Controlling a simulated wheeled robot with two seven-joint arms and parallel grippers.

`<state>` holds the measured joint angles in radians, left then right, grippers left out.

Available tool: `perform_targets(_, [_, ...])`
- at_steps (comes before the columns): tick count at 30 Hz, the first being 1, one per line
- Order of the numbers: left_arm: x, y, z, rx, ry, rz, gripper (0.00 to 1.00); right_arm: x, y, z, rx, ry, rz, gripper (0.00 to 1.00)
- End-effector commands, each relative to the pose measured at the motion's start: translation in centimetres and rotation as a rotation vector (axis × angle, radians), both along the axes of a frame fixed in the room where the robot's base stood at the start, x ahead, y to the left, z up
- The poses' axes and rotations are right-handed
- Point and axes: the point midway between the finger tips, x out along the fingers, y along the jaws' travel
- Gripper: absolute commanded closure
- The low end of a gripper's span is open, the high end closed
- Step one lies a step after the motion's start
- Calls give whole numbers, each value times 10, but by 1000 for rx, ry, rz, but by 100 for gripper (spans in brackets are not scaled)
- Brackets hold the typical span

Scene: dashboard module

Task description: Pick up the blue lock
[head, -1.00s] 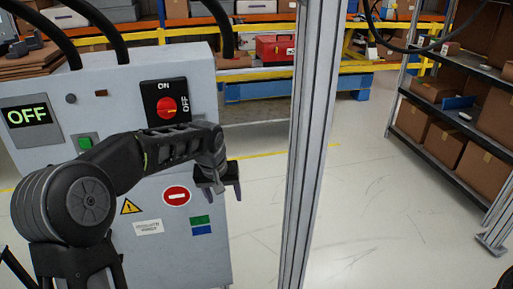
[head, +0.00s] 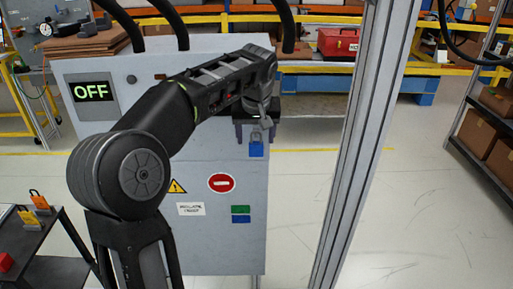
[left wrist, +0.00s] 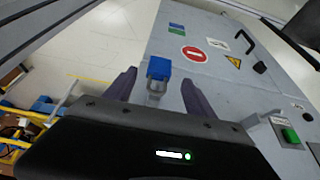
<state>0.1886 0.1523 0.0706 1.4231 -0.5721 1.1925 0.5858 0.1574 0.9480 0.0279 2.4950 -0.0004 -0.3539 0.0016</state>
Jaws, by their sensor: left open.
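The blue lock (head: 256,149) shows in front of the upper right part of the grey cabinet (head: 215,245), just below my left gripper (head: 255,136). Its metal shackle points up towards the gripper. In the left wrist view the blue lock (left wrist: 158,69) lies between the two spread fingers (left wrist: 158,88), with gaps on both sides. My left gripper is open and no finger visibly touches the lock. What the lock hangs from, if anything, I cannot tell. My arm hides the rotary switch. My right gripper is not in view.
A metal post (head: 357,150) stands right of the cabinet. A dark side table (head: 50,240) at the lower left bears an orange lock (head: 38,200) and a red object (head: 5,262). Shelves with boxes (head: 480,130) stand at the right. The floor between post and shelves is clear.

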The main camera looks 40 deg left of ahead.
Motion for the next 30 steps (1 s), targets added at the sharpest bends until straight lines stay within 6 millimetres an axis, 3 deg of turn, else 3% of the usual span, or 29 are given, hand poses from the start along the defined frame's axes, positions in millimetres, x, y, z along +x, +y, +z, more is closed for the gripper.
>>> perform_targets(10, [2, 1, -5, 0, 4, 1, 36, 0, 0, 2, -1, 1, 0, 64])
perform_targets(21, [18, 12, -46, 0, 3, 1, 36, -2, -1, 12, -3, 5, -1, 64])
perform_targets(30, [19, 12, -47, 0, 0, 0, 36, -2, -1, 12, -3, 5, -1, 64])
